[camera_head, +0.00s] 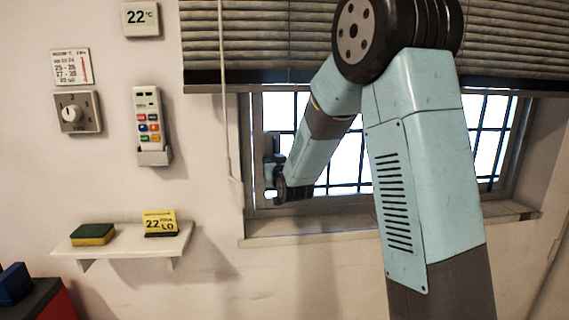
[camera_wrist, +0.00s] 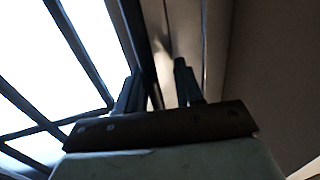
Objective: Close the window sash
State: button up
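The window sash (camera_head: 346,160) is a pane with a grid of dark bars, seen behind my arm in the head view. Its dark edge bar (camera_wrist: 139,40) runs down the wrist view, with bright glass on its left. My gripper (camera_head: 270,172) is at the left side of the window. In the wrist view my gripper (camera_wrist: 160,92) has its two fingers apart. The edge bar comes down between them, close to the left finger, and a gap shows before the right finger. Whether either finger touches the bar is unclear. My arm hides the middle of the window.
A slatted blind (camera_head: 270,45) hangs over the window top, with a pale wand (camera_head: 228,110) left of the frame. The sill (camera_head: 300,226) looks clear. On the left wall are a remote (camera_head: 148,120), a dial (camera_head: 76,112) and a shelf (camera_head: 124,240) with a sponge (camera_head: 93,234).

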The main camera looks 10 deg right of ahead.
jog(key=shift+s+d, duration=0.1)
jog(key=shift+d, duration=0.05)
jog(key=s+d, duration=0.2)
jog(key=s, duration=1.1)
jog(key=shift+s, duration=0.2)
